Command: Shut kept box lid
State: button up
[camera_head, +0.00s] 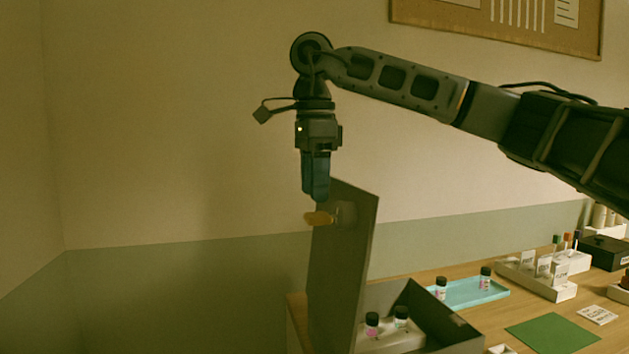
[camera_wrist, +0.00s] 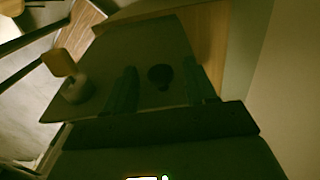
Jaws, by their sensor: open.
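The dark grey box (camera_head: 440,318) stands at the front of the table, with its lid (camera_head: 345,265) raised nearly upright on its left side. A yellow tab (camera_head: 318,218) on a pale mount sticks out from the lid near its top edge. My gripper (camera_head: 316,197) points down just above this tab, beside the lid's top edge; contact cannot be told. In the wrist view its two dark fingers (camera_wrist: 158,72) are apart, with the yellow tab (camera_wrist: 58,63) to their left. Two dark-capped bottles (camera_head: 386,321) stand in a pale holder inside the box.
A light blue tray (camera_head: 465,294) with two bottles lies behind the box. A green mat (camera_head: 552,334) lies to the right. White racks (camera_head: 536,280), small cards and a black box (camera_head: 604,252) stand farther right. The space left of the lid looks free.

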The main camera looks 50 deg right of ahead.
jog(key=shift+c, duration=0.5)
grip_shut()
